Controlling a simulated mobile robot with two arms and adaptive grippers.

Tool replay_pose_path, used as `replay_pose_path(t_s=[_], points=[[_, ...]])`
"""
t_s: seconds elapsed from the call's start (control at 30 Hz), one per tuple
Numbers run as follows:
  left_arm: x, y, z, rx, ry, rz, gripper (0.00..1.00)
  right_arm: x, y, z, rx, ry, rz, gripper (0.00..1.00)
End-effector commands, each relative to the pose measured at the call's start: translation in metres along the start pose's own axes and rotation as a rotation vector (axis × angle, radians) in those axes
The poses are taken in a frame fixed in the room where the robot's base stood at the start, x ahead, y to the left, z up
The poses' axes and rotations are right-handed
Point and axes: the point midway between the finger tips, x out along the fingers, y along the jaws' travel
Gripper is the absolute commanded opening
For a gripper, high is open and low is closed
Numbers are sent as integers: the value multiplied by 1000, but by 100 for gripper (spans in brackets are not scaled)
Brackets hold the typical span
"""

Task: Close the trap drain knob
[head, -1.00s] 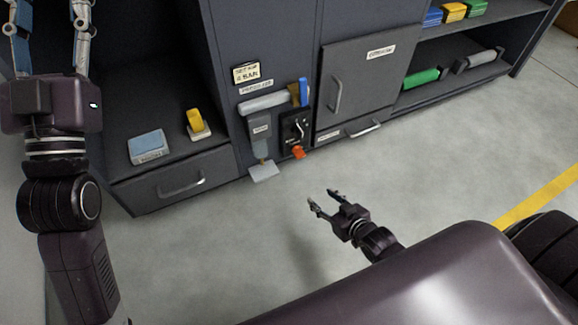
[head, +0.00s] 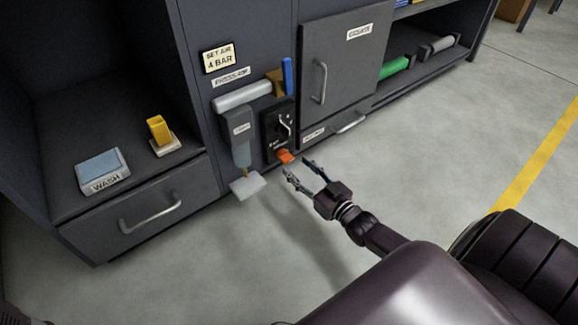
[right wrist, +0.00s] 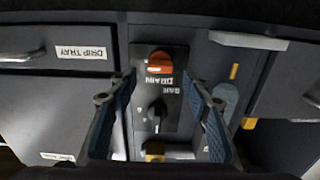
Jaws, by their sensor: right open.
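The orange drain knob (head: 285,156) sits low on a black panel (head: 271,127) at the front of the dark cabinet. In the right wrist view, which is upside down, the orange knob (right wrist: 160,61) shows above the word DRAIN, with a black knob (right wrist: 157,110) below it. My right gripper (head: 298,167) is open and empty, a little in front of the drain knob and apart from it. In the wrist view its two fingers (right wrist: 161,85) stand either side of the panel, with the orange knob between their lines. My left gripper is out of view.
A grey trap unit with a bluish bowl (head: 242,152) hangs left of the panel, over a pale plate (head: 248,186) at the floor. Drawer handles (head: 151,213) and a cabinet door (head: 343,65) flank it. The floor in front is clear.

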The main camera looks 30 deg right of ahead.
Motion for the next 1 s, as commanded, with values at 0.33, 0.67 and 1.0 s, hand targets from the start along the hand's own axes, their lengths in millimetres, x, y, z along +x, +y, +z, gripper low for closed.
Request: replay_pose_path(t_s=[0.33, 0.67, 1.0], points=[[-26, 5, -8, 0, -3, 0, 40, 39, 0, 2, 0, 0, 0, 45], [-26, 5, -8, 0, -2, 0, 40, 42, 0, 1, 0, -2, 0, 45], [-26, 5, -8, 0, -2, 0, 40, 42, 0, 1, 0, -2, 0, 8]])
